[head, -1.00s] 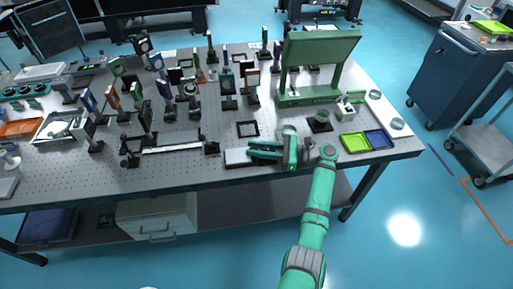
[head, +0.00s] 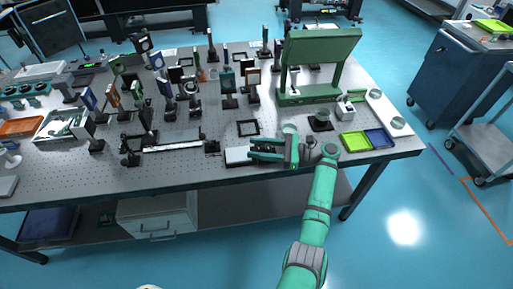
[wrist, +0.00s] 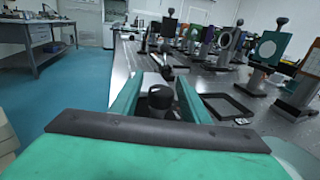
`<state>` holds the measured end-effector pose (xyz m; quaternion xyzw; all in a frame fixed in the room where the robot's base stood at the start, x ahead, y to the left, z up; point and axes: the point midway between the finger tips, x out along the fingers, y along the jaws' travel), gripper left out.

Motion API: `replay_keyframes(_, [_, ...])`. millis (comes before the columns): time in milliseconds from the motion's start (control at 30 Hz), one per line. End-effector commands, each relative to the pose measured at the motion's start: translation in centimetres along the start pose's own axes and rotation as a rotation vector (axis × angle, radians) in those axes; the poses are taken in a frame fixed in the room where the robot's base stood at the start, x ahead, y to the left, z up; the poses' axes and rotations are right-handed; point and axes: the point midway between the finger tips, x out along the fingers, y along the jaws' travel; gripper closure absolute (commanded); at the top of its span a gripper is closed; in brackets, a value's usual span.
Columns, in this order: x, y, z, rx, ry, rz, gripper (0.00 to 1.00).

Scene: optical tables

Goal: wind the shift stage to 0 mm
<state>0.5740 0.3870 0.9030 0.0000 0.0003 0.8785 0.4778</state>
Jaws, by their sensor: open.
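A low pale block (head: 238,156) that looks like the shift stage lies near the front edge of the table in the head view. In the wrist view the pale block (wrist: 151,79) shows behind a round black knob (wrist: 160,99). My gripper (head: 254,149) is at the block's right end in the head view, pointing left. In the wrist view my gripper (wrist: 159,92) is open, with one finger on each side of the knob. I cannot tell whether either finger touches it. No millimetre reading is legible.
A black square frame (head: 248,128) lies just behind my gripper. A long rail with a pale scale (head: 173,147) lies to the left. Several posted optics stand farther back. Green and blue trays (head: 355,142) lie to the right.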

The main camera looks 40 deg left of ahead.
Motion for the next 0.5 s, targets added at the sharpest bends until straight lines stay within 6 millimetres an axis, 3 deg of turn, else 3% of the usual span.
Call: replay_keyframes(500, [-8.6,-0.1,0.0,0.001,0.000,-0.002,0.58])
